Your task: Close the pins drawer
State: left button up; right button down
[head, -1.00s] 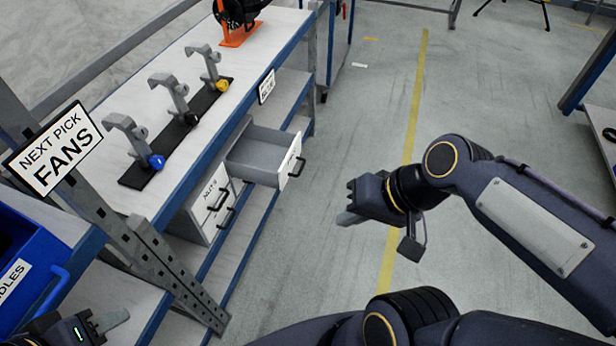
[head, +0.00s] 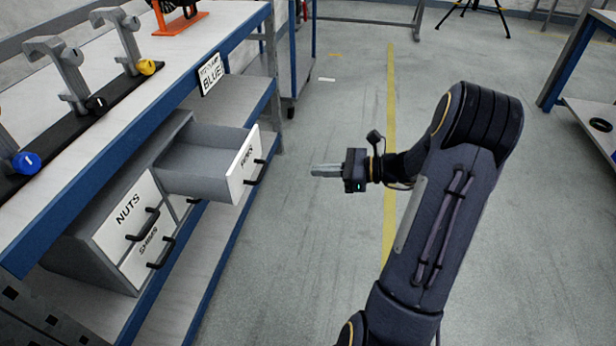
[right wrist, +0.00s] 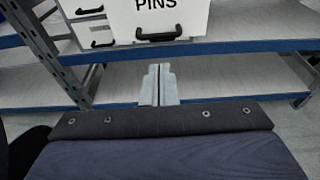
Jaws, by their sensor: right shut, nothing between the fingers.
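The pins drawer (head: 238,172) is pulled out of a grey drawer unit (head: 85,215) under the workbench. Its white front has a black handle (head: 256,173). In the right wrist view the drawer front (right wrist: 180,14) reads PINS, with its handle (right wrist: 159,34) at the top middle. My right gripper (head: 314,170) is shut and empty, to the right of the drawer front and apart from it, pointing toward it. In the right wrist view its fingers (right wrist: 159,80) show below the handle. My left gripper is not in view.
The NUTS drawer (head: 127,210) and another drawer (head: 148,254) below it are shut. The bench top (head: 150,75) overhangs the unit, with clamps (head: 65,75) on it. A lower shelf edge (head: 215,270) runs below. The floor around my right gripper is clear.

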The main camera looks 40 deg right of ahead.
aim_at(207, 170)
jog(key=b+x, duration=0.3)
jog(key=x, duration=0.9)
jog(key=shift+a, duration=0.15)
jog(key=r+x, duration=0.1)
jog(key=x, duration=0.5)
jog(key=r+x, duration=0.1)
jog(key=x, duration=0.6)
jog(key=r+p+x, duration=0.1)
jog(key=r+x, duration=0.1)
jog(key=x, duration=0.4)
jog(key=shift+w+a, duration=0.4)
jog(key=shift+w, duration=0.05)
jog(key=shift+w+r, duration=0.1)
jog(key=shift+w, duration=0.05)
jog(key=shift+a, duration=0.1)
jog(key=shift+r, duration=0.1)
